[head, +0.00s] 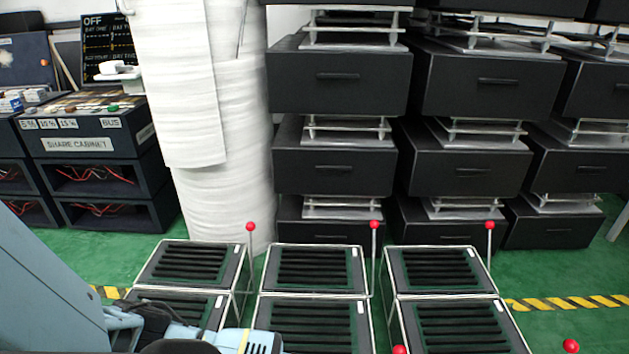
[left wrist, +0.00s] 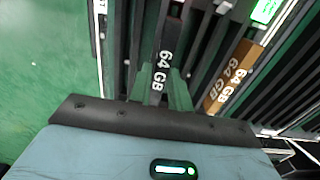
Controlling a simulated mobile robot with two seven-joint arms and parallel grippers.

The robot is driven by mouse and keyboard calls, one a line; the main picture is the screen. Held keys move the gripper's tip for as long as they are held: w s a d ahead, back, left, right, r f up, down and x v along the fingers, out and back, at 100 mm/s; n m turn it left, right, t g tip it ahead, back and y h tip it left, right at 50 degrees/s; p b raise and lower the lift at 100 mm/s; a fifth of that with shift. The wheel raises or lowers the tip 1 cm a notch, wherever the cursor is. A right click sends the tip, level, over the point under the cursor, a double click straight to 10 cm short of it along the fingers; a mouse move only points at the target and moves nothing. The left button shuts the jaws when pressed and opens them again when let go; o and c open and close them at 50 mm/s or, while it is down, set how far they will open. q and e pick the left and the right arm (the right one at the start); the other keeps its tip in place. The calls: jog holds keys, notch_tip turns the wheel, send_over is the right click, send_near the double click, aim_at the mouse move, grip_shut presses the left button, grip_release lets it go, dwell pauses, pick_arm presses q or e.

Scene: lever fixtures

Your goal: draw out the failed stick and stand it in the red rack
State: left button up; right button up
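In the left wrist view, a black stick labelled 64 GB (left wrist: 167,62) stands in a slotted black unit. My left gripper (left wrist: 162,78) has its two green fingers on either side of this stick's near end; whether they press on it is unclear. A brown stick labelled 64 GB (left wrist: 232,78) stands to the right. No mark shows clearly which stick is failed. In the head view, my left arm reaches in low at the left and its fingertips are hidden. A red rack is not seen in either view. My right gripper is not in view.
Several slotted black units in metal frames (head: 312,268) stand in rows on the green floor. Thin levers with red balls (head: 374,224) rise beside them. Black drawer boxes (head: 338,75) are stacked behind, and a white roll (head: 222,150) stands left of them.

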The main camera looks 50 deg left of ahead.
pick_arm(q)
grip_shut()
jog(key=shift+c, duration=1.1)
grip_release()
grip_shut()
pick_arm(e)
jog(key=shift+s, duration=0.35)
pick_arm(q)
jog(key=shift+r, duration=0.15)
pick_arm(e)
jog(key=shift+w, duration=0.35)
pick_arm(q)
jog(key=shift+r+p, duration=0.1)
jog(key=shift+p, duration=0.2)
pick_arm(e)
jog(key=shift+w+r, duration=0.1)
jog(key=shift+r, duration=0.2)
pick_arm(q)
jog(key=shift+r, duration=0.2)
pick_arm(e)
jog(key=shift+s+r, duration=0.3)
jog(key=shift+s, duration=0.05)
pick_arm(q)
jog(key=shift+r+p, duration=0.15)
jog(key=shift+p, duration=0.25)
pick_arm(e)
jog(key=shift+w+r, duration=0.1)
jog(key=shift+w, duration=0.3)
